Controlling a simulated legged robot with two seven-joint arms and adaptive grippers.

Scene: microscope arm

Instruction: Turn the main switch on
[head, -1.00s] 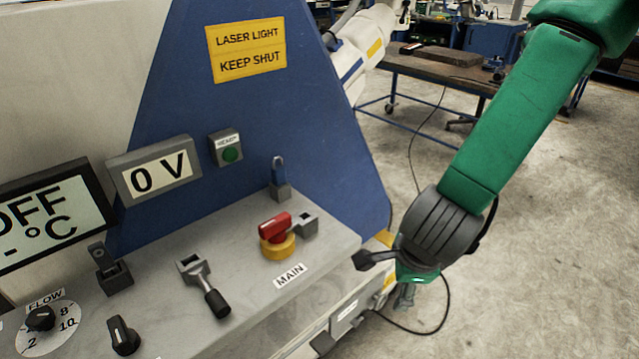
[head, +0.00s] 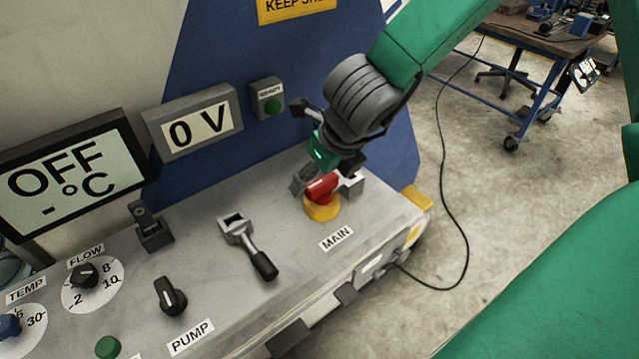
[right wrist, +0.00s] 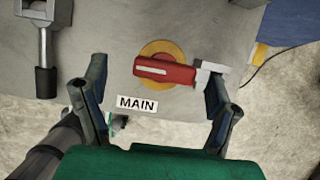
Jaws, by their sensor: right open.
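The main switch is a red handle (head: 322,187) on a yellow round base (head: 321,208), on the grey panel behind the MAIN label (head: 336,238). In the right wrist view the red handle (right wrist: 165,69) lies roughly crosswise, with a grey bracket (right wrist: 211,75) at its right end. My right gripper (head: 318,180) is over the switch, and its fingers partly hide it in the head view. In the right wrist view the gripper (right wrist: 160,105) is open, with its fingers apart on either side of the switch and label. I cannot see contact. My left gripper is not in view.
A lever (head: 247,245), a PUMP knob (head: 170,296) and a FLOW knob (head: 84,276) stand on the panel to the left. The displays read 0 V (head: 194,131) and OFF (head: 72,177). Open floor and a workbench (head: 520,45) lie to the right.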

